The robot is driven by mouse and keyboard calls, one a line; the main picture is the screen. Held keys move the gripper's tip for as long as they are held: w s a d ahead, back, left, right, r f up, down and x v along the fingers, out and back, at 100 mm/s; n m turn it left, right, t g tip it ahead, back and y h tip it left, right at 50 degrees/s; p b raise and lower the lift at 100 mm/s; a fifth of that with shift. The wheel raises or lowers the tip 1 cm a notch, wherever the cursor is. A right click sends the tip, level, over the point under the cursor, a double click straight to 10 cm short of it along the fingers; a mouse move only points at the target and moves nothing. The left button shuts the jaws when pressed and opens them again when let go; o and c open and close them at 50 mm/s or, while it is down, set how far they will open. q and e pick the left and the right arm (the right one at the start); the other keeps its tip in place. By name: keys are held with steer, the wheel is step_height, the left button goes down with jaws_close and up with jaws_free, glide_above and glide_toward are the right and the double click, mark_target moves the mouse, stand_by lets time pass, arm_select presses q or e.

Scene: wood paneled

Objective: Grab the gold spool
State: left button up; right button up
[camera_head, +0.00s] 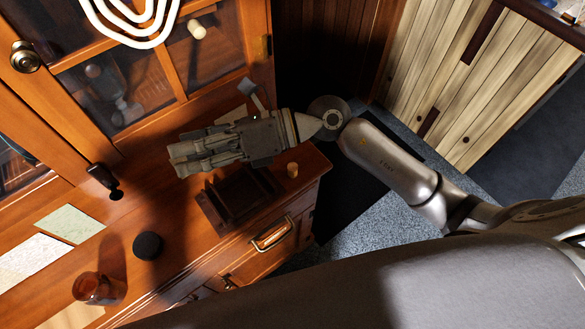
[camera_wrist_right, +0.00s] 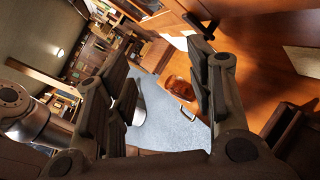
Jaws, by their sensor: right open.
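I cannot make out the spool in that view. My left gripper is not in view.
A black round object (camera_head: 148,245), an amber jar (camera_head: 97,288) and papers (camera_head: 69,224) lie farther left. The jar also shows in the right wrist view (camera_wrist_right: 181,87). Glass-paned doors (camera_head: 205,75) rise behind the surface.

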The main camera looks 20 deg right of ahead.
steer(key=d+f+n+g+h, duration=0.2)
steer(key=d+f+n+h, duration=0.1)
steer(key=f+h, duration=0.3)
steer(key=n+t+h, duration=0.1)
steer(key=h, duration=0.8)
glide_toward(293, 166)
steer(key=f, duration=0.3)
steer(key=a+f+p, duration=0.1)
steer(key=f, duration=0.1)
steer(key=shift+s+f, duration=0.15)
steer(key=shift+s, duration=0.05)
steer(key=shift+w+a+f+p, duration=0.1)
steer(key=shift+w+f+p, duration=0.05)
steer(key=shift+f+p, duration=0.4)
steer(key=shift+w+a+f+p, duration=0.1)
steer(key=shift+w+f+p, duration=0.1)
steer(key=shift+f, duration=0.8)
steer(key=shift+w+a+f+p, duration=0.15)
steer(key=shift+f, duration=0.85)
steer(key=c, duration=0.9)
